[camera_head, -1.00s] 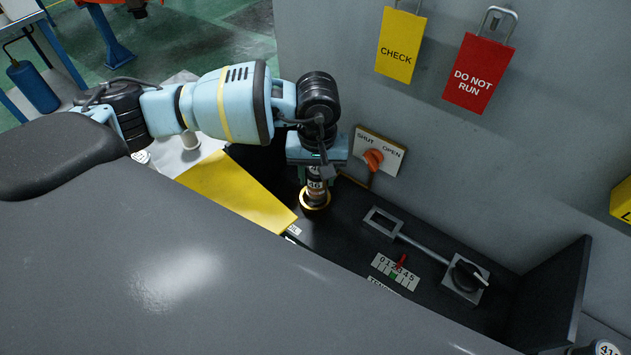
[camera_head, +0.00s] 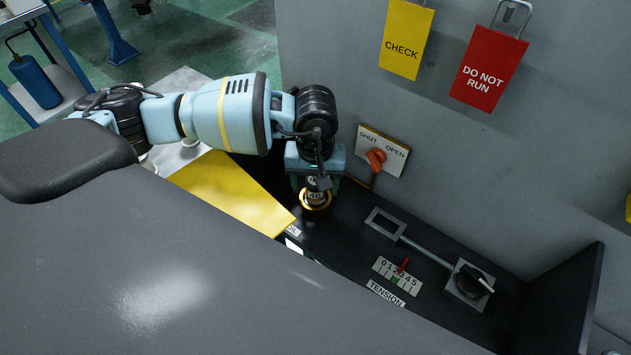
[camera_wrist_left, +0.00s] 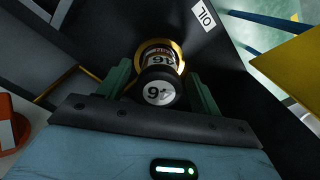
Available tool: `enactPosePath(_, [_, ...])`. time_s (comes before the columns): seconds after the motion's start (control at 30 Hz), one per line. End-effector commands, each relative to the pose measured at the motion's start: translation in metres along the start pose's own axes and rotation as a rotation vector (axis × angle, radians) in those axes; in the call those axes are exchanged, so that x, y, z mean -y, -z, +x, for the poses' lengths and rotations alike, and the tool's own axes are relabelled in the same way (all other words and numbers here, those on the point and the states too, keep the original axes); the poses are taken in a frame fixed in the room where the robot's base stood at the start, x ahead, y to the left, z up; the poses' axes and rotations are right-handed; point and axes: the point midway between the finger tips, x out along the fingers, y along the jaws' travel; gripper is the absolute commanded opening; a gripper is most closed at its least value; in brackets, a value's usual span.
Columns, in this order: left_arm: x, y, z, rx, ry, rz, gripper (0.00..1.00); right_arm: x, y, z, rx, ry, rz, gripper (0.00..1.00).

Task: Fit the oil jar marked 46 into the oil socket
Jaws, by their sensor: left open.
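The oil jar marked 46 (camera_head: 315,196) stands inside the gold-rimmed oil socket (camera_head: 316,209) on the black shelf. In the left wrist view its white round cap label (camera_wrist_left: 159,93) and side label show, with the gold ring (camera_wrist_left: 178,58) around its lower part. My left gripper (camera_head: 317,181) is above the socket, pointing down. In the wrist view its green fingers (camera_wrist_left: 160,88) are open, one on each side of the jar, with gaps showing. How deep the jar sits is hard to tell. My right gripper is out of view.
The grey wall with a SHUT/OPEN valve (camera_head: 376,158) stands close behind the gripper. A yellow plate (camera_head: 230,190) lies to the left. A tension scale (camera_head: 397,276) and a lever with a black knob (camera_head: 470,281) are to the right. Check and do-not-run tags hang above.

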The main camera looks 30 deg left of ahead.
Motion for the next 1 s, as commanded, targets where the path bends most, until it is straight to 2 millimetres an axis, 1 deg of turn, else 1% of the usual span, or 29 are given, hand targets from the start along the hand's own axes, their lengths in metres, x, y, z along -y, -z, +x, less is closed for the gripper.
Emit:
enactPosePath(0.17, [-0.001,0.001,-0.022,-0.005,-0.003,0.001,0.64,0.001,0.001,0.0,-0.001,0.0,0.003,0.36])
enactPosePath(0.4, [-0.001,0.001,-0.07,-0.006,-0.004,0.0,0.64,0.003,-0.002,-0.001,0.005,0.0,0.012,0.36])
enactPosePath(0.6, [-0.001,0.001,-0.102,-0.004,-0.003,0.001,0.64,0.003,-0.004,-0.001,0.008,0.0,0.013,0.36])
enactPosePath(0.7, [0.0,0.001,-0.113,-0.004,-0.002,0.0,0.64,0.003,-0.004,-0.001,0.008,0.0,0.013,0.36])
enactPosePath(0.8, [-0.001,0.001,-0.118,-0.003,-0.003,0.0,0.64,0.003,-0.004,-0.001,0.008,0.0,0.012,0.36])
enactPosePath(1.0, [0.0,0.0,-0.12,-0.002,-0.002,0.001,0.64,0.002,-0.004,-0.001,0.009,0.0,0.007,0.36])
